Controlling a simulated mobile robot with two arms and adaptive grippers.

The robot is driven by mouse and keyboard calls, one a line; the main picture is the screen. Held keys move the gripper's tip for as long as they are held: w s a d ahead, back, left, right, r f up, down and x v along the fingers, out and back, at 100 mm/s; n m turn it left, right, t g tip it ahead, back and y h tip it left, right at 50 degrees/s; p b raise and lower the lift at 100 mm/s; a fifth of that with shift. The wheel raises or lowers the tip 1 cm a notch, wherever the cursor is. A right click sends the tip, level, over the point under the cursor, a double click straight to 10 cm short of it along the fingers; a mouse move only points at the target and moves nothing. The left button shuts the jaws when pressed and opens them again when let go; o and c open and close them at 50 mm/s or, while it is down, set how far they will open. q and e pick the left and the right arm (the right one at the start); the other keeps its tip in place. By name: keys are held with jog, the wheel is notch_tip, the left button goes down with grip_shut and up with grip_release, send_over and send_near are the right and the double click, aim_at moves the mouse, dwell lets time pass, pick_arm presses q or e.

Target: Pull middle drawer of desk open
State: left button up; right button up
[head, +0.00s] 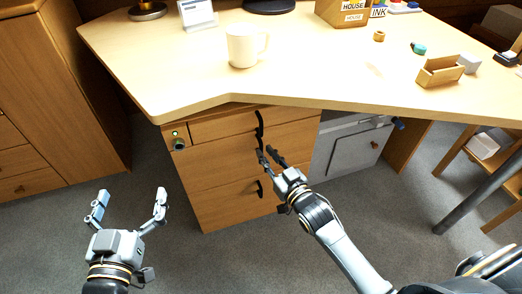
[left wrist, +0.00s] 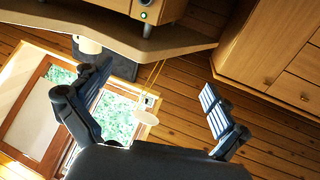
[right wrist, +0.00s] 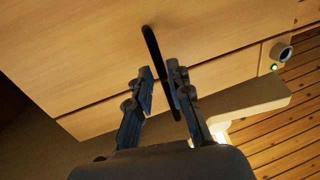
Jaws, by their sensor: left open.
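The wooden desk's drawer unit shows in the head view with a top drawer (head: 215,127), a middle drawer (head: 215,165) and a bottom drawer (head: 225,207). The middle drawer looks closed. My right gripper (head: 268,153) is at the middle drawer's front, by its dark handle. In the right wrist view a long black handle (right wrist: 152,48) passes between the fingers of my right gripper (right wrist: 160,82). A gap shows beside the handle, so the fingers look apart. The gripper partly hides the handle in the head view. My left gripper (head: 130,205) is open and empty, left of the drawers above the floor.
A white mug (head: 243,46), a box (head: 340,12) and small items stand on the desktop (head: 160,75), which overhangs the drawers. A grey cabinet (head: 345,150) is right of them. A wooden cabinet (head: 60,90) stands left. Carpet (head: 60,225) before the drawers is clear.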

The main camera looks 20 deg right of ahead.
aim_at(262, 149)
jog(key=shift+b+x, duration=0.35)
jog(key=shift+x, duration=1.5)
pick_arm(q)
jog(key=r+t, duration=0.2)
jog(key=r, duration=0.1)
jog(key=r+h, duration=0.1)
jog(key=shift+s+d+r+t, duration=0.1)
jog(key=shift+d+r+t, duration=0.2)
jog(key=shift+t, duration=0.1)
jog(key=shift+f, duration=0.1)
pick_arm(e)
grip_shut()
